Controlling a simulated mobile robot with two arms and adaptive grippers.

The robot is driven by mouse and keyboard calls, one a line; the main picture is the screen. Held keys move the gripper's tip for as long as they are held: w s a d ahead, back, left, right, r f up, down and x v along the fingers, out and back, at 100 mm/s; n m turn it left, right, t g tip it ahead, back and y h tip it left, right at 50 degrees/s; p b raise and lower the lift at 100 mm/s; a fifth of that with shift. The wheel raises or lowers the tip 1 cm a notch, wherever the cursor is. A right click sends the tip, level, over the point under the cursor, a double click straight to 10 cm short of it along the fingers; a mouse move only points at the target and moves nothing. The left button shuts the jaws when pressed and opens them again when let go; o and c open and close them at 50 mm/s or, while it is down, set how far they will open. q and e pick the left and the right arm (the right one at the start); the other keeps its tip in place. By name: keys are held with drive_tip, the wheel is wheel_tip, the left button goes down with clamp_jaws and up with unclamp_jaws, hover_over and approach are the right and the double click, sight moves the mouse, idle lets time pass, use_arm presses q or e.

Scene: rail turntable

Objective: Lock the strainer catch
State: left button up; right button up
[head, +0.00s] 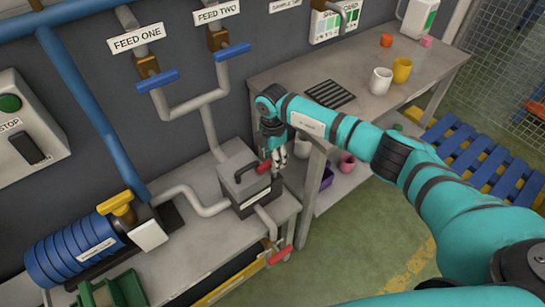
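The strainer looks to be the grey box (233,190) with a dark handle on its lid, on the low bench against the wall. A small red piece, likely the catch (264,167), shows at the box's right side. My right gripper (276,162) points down right beside this red piece, its fingers close to it. I cannot tell whether they touch it, or whether they are open or shut. The lid looks down on the box. My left gripper is not in view.
Pipes run into the box from above and the left. A red-handled valve (281,255) sits below it. A blue ribbed pump (70,252) stands at left. The higher bench (330,120) at right holds a white mug (380,81) and a yellow mug (401,70).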

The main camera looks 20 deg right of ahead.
wheel_tip(320, 180, up, 12)
idle(0.6)
idle(0.4)
